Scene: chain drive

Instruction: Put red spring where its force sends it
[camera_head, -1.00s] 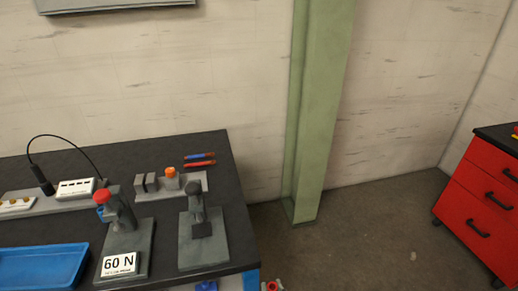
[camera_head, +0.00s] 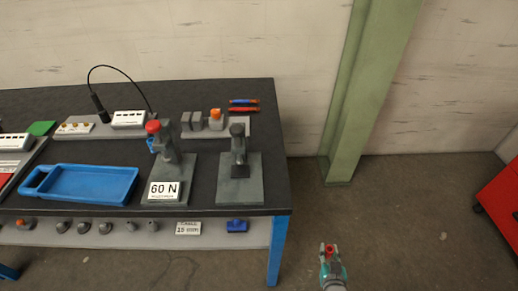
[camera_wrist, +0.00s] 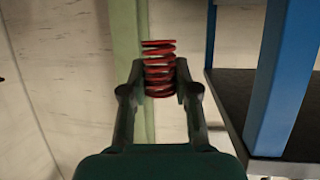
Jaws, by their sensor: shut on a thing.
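The red spring (camera_wrist: 159,70) is a thick coil between my two fingers in the wrist view. My gripper (camera_wrist: 158,85) is shut on it, with one finger on each side. In the head view my gripper (camera_head: 329,250) is over the floor to the right of the bench, clear of its front corner, and the red spring (camera_head: 330,250) shows small at its tip. On the bench (camera_head: 262,195), a grey press with a red knob (camera_head: 153,127) bears a "60 N" sign (camera_head: 163,192). A second grey fixture with a dark knob (camera_head: 238,150) stands to its right.
An empty blue tray (camera_head: 95,184) lies left of the presses. A lower shelf (camera_head: 105,236) holds several small parts and a sign. A green column (camera_head: 360,110) stands right of the bench, and a red cabinet (camera_head: 503,195) at the right edge. The floor between is clear.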

